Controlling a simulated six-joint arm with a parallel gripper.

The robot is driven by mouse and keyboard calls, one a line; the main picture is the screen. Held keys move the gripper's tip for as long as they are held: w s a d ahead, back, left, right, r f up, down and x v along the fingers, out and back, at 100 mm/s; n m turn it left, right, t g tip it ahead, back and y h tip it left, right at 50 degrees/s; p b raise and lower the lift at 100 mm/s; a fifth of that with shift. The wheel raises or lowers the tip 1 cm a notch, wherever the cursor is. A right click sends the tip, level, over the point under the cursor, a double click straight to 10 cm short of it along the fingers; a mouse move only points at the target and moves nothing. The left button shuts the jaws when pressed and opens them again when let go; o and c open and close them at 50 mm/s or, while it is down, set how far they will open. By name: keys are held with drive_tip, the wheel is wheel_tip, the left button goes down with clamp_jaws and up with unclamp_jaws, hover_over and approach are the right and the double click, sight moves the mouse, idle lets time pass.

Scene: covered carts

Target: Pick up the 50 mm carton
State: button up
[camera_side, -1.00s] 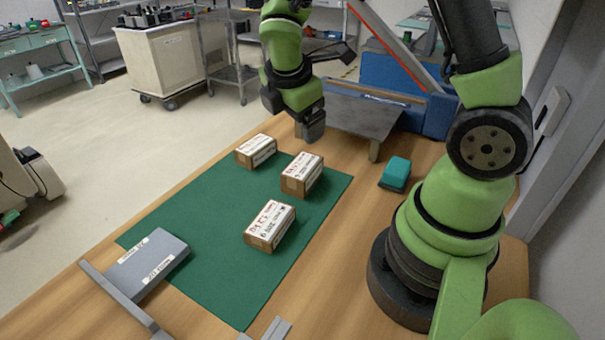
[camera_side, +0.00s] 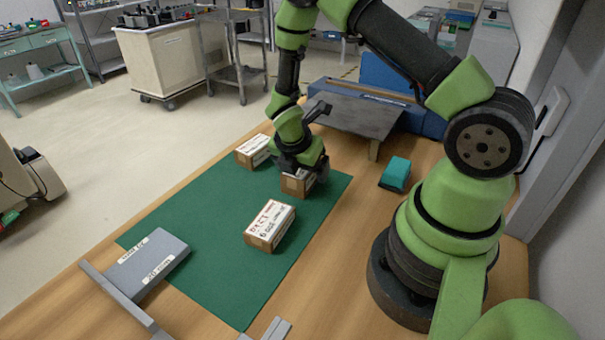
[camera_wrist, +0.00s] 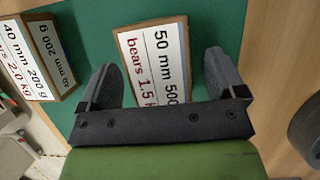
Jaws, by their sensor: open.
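The 50 mm carton (camera_wrist: 155,62) is brown with a white label reading "50 mm" in the wrist view. It lies between the two fingers of my open gripper (camera_wrist: 166,82), with green mat showing on both sides of it. In the side view the same carton (camera_side: 296,186) is partly hidden under my gripper (camera_side: 300,167). The fingertips are low over it; I cannot tell whether they touch it. A second carton (camera_side: 270,226) lies nearer on the mat.
The cartons are on a green mat (camera_side: 215,260) on a wooden table. A grey labelled block (camera_side: 147,264) lies at the mat's front left. A grey platform (camera_side: 357,112) stands behind, and a teal block (camera_side: 396,173) is to the right.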

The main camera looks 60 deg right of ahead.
drive_tip(key=shift+x, duration=0.95)
drive_tip(key=c, duration=1.3)
